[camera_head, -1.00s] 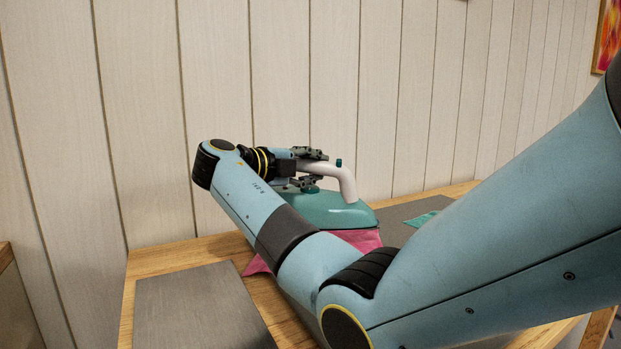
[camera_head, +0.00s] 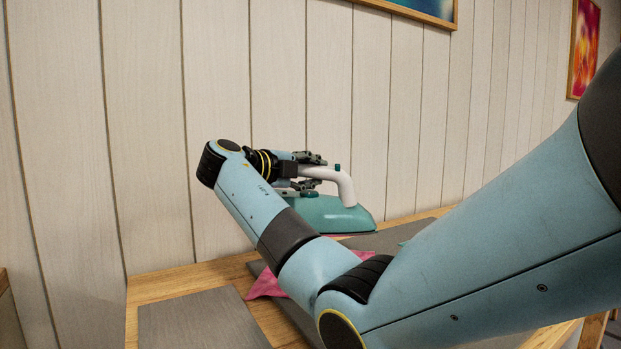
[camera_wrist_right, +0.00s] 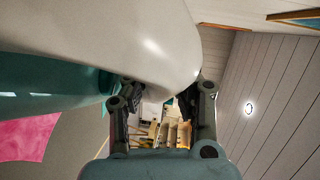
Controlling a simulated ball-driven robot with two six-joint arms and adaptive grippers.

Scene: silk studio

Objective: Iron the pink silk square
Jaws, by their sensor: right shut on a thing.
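My right gripper (camera_head: 311,172) is shut on the white handle of the teal iron (camera_head: 335,215). In the right wrist view the gripper's fingers (camera_wrist_right: 160,100) close around the white handle (camera_wrist_right: 130,40), with the iron's teal body (camera_wrist_right: 55,85) at the left. The pink silk square (camera_head: 266,284) shows in part below my arm, with a thin strip under the iron; it also shows in the right wrist view (camera_wrist_right: 25,137). My arm hides most of it. I cannot tell whether the iron touches the silk. My left gripper is not in view.
The wooden table (camera_head: 180,287) carries a grey mat (camera_head: 200,320) at the front left and another grey surface (camera_head: 390,237) behind my arm. A panelled wall (camera_head: 220,80) stands close behind the table. Framed pictures (camera_head: 585,45) hang on it.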

